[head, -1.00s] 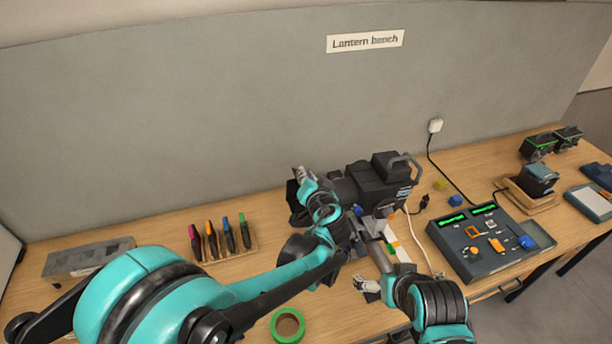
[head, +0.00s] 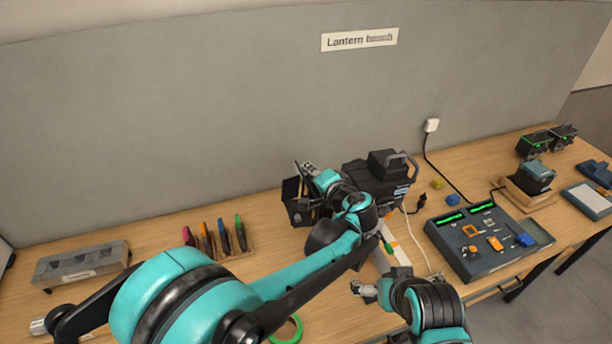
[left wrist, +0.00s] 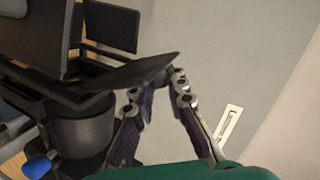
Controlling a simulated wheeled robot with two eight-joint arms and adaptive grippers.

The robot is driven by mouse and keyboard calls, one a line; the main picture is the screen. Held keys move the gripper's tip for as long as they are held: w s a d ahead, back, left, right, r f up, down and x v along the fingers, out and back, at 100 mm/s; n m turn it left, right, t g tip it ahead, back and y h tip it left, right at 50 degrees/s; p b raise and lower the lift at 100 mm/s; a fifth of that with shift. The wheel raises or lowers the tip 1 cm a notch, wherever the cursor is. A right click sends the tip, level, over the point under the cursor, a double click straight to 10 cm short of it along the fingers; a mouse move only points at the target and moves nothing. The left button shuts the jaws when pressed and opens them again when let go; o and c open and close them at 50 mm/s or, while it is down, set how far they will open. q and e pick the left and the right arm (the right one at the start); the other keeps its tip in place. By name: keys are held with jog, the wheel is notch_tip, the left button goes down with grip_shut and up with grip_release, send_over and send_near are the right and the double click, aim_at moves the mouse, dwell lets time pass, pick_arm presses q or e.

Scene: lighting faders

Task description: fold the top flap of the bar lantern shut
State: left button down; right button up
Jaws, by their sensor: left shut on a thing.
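The bar lantern (head: 378,183) is a black boxy lamp with a grey handle, standing at the middle of the bench. Its dark flaps (head: 291,200) show at its left end. In the left wrist view the top flap (left wrist: 128,76) is a thin dark plate, tilted out from the lantern's front. My left gripper (head: 308,169) is at that end. In the left wrist view its fingertips (left wrist: 158,88) are closed at the flap's outer edge, and their contact is partly hidden. My right gripper (head: 364,290) is low at the bench front, apart from the lantern; its jaws are too small to read.
A rack of coloured pens (head: 220,240) and a grey box (head: 82,264) stand to the left. Green tape (head: 286,330) lies near the front edge. A fader console (head: 488,242) and a wooden tray (head: 530,194) are to the right. A cable runs up to the wall plug (head: 432,125).

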pick_arm(q)
jog(key=m+b, duration=0.1)
jog(key=d+m+y, duration=0.1)
jog(key=d+f+m+y+b, duration=0.1)
jog(key=m, duration=0.1)
jog(key=shift+w+b, duration=0.25)
jog(key=shift+b, duration=0.05)
dwell(0.5)
jog(key=c, duration=1.5)
grip_release()
jog(key=shift+s+d+r, duration=0.1)
